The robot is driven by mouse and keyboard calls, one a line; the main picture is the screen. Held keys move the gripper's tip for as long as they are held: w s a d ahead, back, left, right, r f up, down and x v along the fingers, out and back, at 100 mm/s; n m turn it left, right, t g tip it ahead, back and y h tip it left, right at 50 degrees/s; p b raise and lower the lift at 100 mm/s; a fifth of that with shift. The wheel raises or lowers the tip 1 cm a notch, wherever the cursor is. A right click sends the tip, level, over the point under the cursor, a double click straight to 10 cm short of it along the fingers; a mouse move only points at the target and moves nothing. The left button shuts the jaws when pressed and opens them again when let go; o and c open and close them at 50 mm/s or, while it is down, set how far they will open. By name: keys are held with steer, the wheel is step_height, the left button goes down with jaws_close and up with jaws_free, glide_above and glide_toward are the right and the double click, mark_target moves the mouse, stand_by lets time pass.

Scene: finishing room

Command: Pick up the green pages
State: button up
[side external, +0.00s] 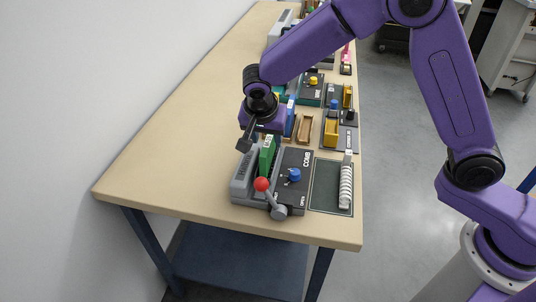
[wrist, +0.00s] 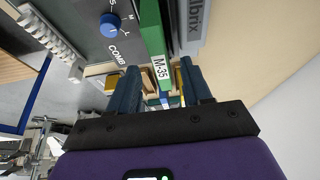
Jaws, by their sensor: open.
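The green pages (side external: 267,155) are a slim upright block standing in the grey binding machine (side external: 243,180) near the table's front end. In the wrist view the green pages (wrist: 152,32) carry a white "M-35" label. My gripper (side external: 248,138) is just behind and above them in the side view. In the wrist view my gripper (wrist: 159,78) is open, and the labelled end of the pages shows between its two fingers. I cannot tell how deep the fingers reach around the pages. Nothing is gripped.
Yellow, blue and brown items crowd the table behind. The table's left side (side external: 165,150) is clear beside the wall.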

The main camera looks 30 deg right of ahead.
steer(key=shift+x, duration=3.2)
steer(key=shift+f, duration=0.15)
jaws_close()
